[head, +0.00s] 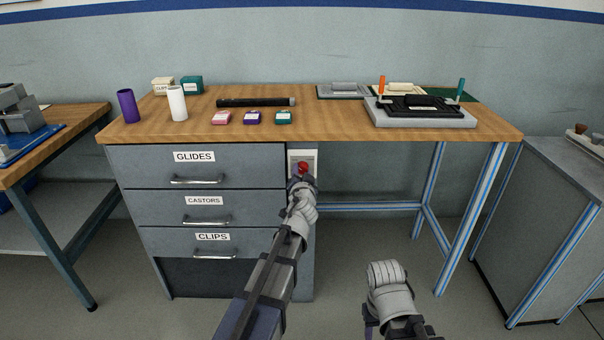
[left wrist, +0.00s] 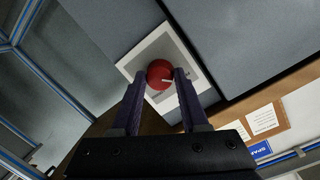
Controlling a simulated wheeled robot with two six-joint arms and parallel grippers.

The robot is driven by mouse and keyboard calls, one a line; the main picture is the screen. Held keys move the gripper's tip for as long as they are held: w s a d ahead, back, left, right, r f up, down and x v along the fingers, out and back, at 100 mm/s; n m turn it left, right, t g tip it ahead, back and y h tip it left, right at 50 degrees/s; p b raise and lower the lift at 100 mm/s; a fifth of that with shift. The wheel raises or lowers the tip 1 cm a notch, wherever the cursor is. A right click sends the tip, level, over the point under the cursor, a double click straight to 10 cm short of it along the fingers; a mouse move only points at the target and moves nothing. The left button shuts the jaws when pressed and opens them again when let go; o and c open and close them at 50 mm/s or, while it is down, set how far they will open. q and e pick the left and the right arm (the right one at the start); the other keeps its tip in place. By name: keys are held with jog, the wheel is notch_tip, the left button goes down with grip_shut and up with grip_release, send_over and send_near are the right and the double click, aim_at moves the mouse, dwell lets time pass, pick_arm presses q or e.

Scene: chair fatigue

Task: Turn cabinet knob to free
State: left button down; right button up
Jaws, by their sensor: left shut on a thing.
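The red cabinet knob (head: 303,167) sits on a pale square plate (head: 293,158) on the cabinet front, right of the top drawer. In the left wrist view the round red knob (left wrist: 160,74) has a small white mark and lies between the fingertips, in front of its white plate (left wrist: 150,50). My left gripper (head: 302,178) is shut on the knob; its fingers (left wrist: 160,82) touch it from both sides. The knob's lower part is hidden by the gripper in the head view. My right arm shows low in the head view, but its fingers cannot be made out.
The cabinet has drawers labelled GLIDES (head: 194,157), CASTORS (head: 204,201) and CLIPS (head: 212,237). The wooden bench top (head: 330,125) overhangs the knob and carries small boxes, cylinders, a black rod (head: 255,102) and a grey fixture (head: 420,119). Open space lies under the bench on the right.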

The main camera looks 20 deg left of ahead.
pick_arm(q)
jog(key=shift+c, duration=2.1)
grip_release()
jog(key=p+v, duration=0.1)
jog(key=v, duration=0.7)
jog(key=shift+w, duration=0.1)
